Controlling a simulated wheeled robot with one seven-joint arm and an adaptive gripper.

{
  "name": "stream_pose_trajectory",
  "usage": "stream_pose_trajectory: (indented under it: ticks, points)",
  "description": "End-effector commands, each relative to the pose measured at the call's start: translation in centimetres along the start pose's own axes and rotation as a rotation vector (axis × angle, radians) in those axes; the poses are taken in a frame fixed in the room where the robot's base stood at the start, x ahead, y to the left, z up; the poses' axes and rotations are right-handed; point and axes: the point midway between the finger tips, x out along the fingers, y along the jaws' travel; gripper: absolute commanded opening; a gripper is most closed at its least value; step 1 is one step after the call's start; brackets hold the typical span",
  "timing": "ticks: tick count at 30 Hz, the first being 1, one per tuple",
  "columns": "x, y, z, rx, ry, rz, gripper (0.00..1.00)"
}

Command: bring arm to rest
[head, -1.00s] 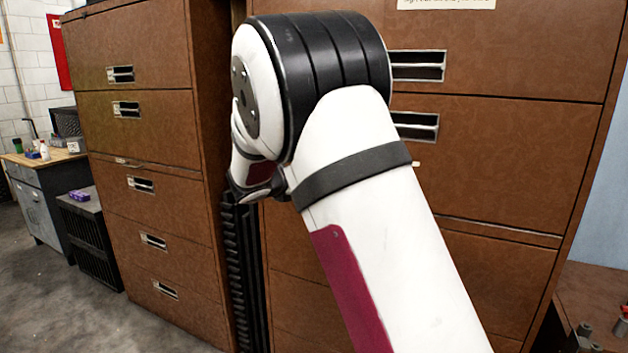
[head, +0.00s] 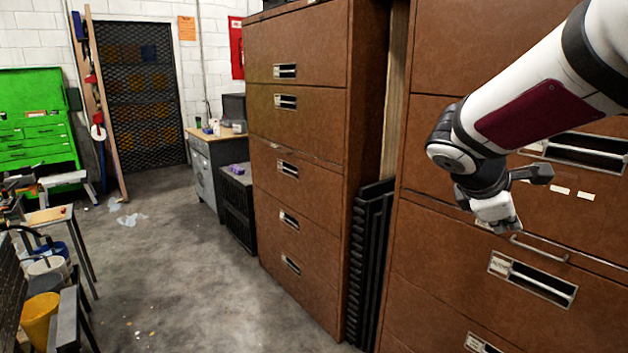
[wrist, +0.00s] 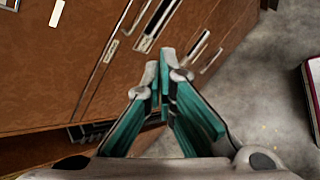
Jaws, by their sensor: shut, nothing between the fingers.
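My arm reaches in from the upper right of the head view, white with a dark red panel and black joints. My gripper (head: 505,222) hangs at its end in front of the brown filing cabinet (head: 455,270) on the right. In the wrist view my gripper (wrist: 165,68) has its teal-lined fingers brought together at the tips. Nothing shows between them. The cabinet front also fills the left of the wrist view (wrist: 50,75).
A second brown cabinet (head: 300,140) stands left of the first, with black ribbed panels (head: 370,265) in the gap. Concrete floor (head: 190,270) is open in the middle. A bench with buckets (head: 40,310) stands at left; a green tool chest (head: 35,125) is behind.

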Motion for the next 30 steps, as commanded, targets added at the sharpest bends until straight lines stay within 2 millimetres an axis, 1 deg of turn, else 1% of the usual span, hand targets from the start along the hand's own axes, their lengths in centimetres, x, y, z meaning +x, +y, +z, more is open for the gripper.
stream_pose_trajectory:
  ticks: [1, 3, 5, 6, 8, 9, 11, 12, 16, 18, 22, 25, 30]
  points:
    - [-1.6, -1.9, 1.3, 0.106, 0.037, -0.036, 0.0]
    - [-3.4, -4.7, 2.1, 0.256, 0.087, -0.098, 0.0]
    - [-5.0, -7.1, 2.7, 0.382, 0.127, -0.152, 0.0]
    - [-6.1, -8.7, 2.9, 0.464, 0.154, -0.189, 0.0]
    - [-7.8, -11.1, 3.2, 0.586, 0.192, -0.245, 0.0]
    - [-8.9, -12.6, 3.3, 0.664, 0.216, -0.283, 0.0]
    - [-10.6, -14.9, 3.3, 0.781, 0.25, -0.343, 0.0]
    - [-11.7, -16.4, 3.2, 0.855, 0.272, -0.382, 0.0]
    - [-14.8, -20.4, 2.6, 1.062, 0.33, -0.502, 0.0]
    - [-16.0, -22.0, 2.2, 1.148, 0.352, -0.555, 0.0]
    - [-17.5, -23.9, 1.6, 1.246, 0.376, -0.623, 0.0]
    - [-17.9, -24.4, 1.4, 1.276, 0.384, -0.646, 0.0]
    - [-17.9, -24.5, 1.3, 1.281, 0.385, -0.651, 0.0]
